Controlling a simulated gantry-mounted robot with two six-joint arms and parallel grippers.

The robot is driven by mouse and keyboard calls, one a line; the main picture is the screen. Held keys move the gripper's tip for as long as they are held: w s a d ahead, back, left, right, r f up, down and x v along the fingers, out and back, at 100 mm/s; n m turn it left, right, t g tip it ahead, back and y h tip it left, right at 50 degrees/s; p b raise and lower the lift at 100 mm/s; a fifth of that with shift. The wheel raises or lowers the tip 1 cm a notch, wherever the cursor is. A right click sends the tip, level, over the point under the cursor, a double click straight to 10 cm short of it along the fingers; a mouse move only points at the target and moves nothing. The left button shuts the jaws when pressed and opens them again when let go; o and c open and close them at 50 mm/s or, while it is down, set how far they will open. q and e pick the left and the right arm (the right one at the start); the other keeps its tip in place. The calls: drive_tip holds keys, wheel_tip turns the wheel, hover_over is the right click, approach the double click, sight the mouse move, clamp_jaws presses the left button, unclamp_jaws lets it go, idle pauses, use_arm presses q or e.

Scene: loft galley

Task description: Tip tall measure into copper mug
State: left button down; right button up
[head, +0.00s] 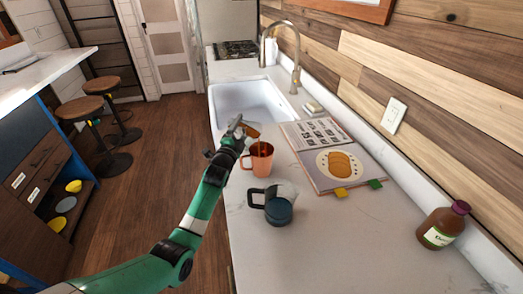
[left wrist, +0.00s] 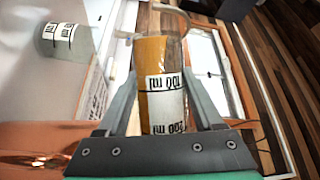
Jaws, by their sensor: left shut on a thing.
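My left gripper (head: 241,127) is shut on the tall measure (head: 252,131), a clear vessel with orange liquid inside. The measure is tilted, with its end above the mouth of the copper mug (head: 262,168). The mug stands upright on the counter, its handle to the left. An orange-brown streak shows at the mug's mouth, too small to tell whether it is pouring liquid. In the left wrist view the measure (left wrist: 163,80) sits between both fingers, its white ml labels upside down, with copper (left wrist: 30,142) at the lower left. My right gripper is not in view.
A dark teal jug (head: 279,211) with a black handle stands close in front of the mug. An open book (head: 318,170) lies to the right, and a brown bottle (head: 440,228) stands far right. The sink (head: 245,100) is behind. The front counter is clear.

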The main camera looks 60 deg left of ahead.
use_arm(q)
drive_tip(key=shift+d, duration=0.15)
idle(0.3)
drive_tip(key=shift+w+d+r+m+t+p, duration=0.15)
drive_tip(key=shift+r+m+t+p, duration=0.3)
drive_tip(key=shift+m, duration=0.5)
drive_tip(key=shift+w+d+r+m+t+p, duration=0.1)
drive_tip(key=shift+d+r+m+t+p, duration=0.15)
drive_tip(key=shift+r+m+t, duration=0.5)
idle(1.2)
